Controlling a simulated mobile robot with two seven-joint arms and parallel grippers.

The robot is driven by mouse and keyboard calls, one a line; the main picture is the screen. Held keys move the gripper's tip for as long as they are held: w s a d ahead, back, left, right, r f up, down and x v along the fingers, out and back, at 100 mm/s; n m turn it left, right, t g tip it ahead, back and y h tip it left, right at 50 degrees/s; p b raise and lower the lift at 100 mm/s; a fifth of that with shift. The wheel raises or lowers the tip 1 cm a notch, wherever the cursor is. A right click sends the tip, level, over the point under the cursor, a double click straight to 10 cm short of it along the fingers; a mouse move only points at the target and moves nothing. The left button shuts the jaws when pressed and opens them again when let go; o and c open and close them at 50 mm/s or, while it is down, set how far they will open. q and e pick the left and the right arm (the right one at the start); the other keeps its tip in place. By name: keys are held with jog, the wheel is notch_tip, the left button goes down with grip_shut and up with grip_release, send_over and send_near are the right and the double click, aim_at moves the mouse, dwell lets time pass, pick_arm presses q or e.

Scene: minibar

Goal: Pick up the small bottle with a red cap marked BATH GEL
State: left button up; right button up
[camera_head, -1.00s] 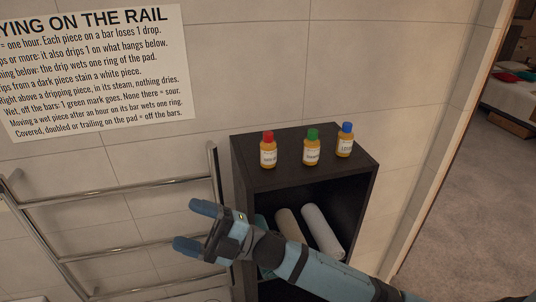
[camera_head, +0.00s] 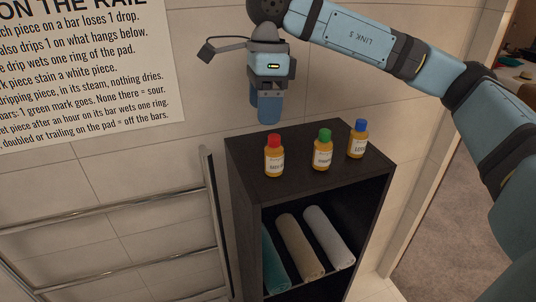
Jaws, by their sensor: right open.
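The small red-capped bottle (camera_head: 274,157) stands upright on top of the dark cabinet (camera_head: 305,191), at its left side. It has an amber body and a white label whose text is too small to read. My right gripper (camera_head: 268,108) hangs above and slightly behind it, fingers pointing down. The gripper is open and empty, apart from the bottle. In this view one finger largely covers the other. My left gripper does not show.
A green-capped bottle (camera_head: 322,151) and a blue-capped bottle (camera_head: 358,140) stand to the right on the same top. Rolled towels (camera_head: 300,248) lie on the shelf below. A metal towel rail (camera_head: 110,222) is at the left. A tiled wall stands behind, with a printed sign (camera_head: 75,65).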

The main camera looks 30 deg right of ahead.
aim_at(274, 149)
jog(key=d, duration=0.1)
jog(key=d+r, duration=0.1)
jog(key=h, duration=0.1)
jog(key=shift+w+d+r+t, duration=0.25)
jog(key=shift+d+r+t, duration=0.05)
jog(key=shift+d+r, duration=0.1)
jog(key=shift+d+f+m, duration=0.1)
jog(key=shift+f+m, duration=0.2)
jog(key=shift+f, duration=0.05)
notch_tip(274, 149, down, 8)
jog(key=shift+r+p, duration=0.25)
jog(key=shift+p, duration=0.35)
notch_tip(274, 149, down, 4)
jog(key=shift+w+f+p, duration=0.1)
jog(key=shift+p, duration=0.75)
jog(key=shift+f, duration=0.55)
jog(key=c, duration=1)
jog(key=shift+r, duration=0.1)
